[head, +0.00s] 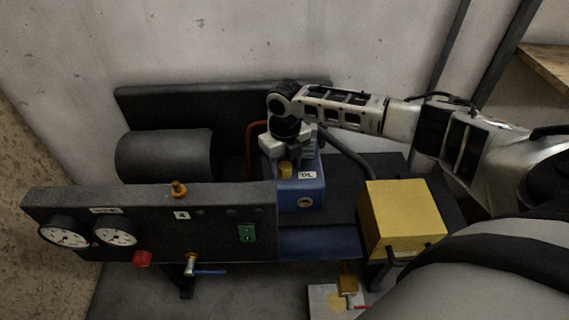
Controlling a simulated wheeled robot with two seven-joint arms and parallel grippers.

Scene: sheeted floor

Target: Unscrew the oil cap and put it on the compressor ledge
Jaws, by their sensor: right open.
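The oil cap (286,169) is a small yellow knob on the blue housing (312,194), beside a white label. My right gripper (287,152) points down from above, right by the cap. Its jaws are open and partly hide the top of the housing; I cannot tell whether they touch the cap. A dark flat surface (342,208) of the compressor lies to the right of the housing; I cannot tell which surface is the ledge. My left gripper is not in view.
A dark panel (215,222) with gauges, a red knob (142,258) and a green switch (247,233) stands in front. A black cylinder (165,157) lies at left. A yellow box (402,215) stands at right, near my right arm.

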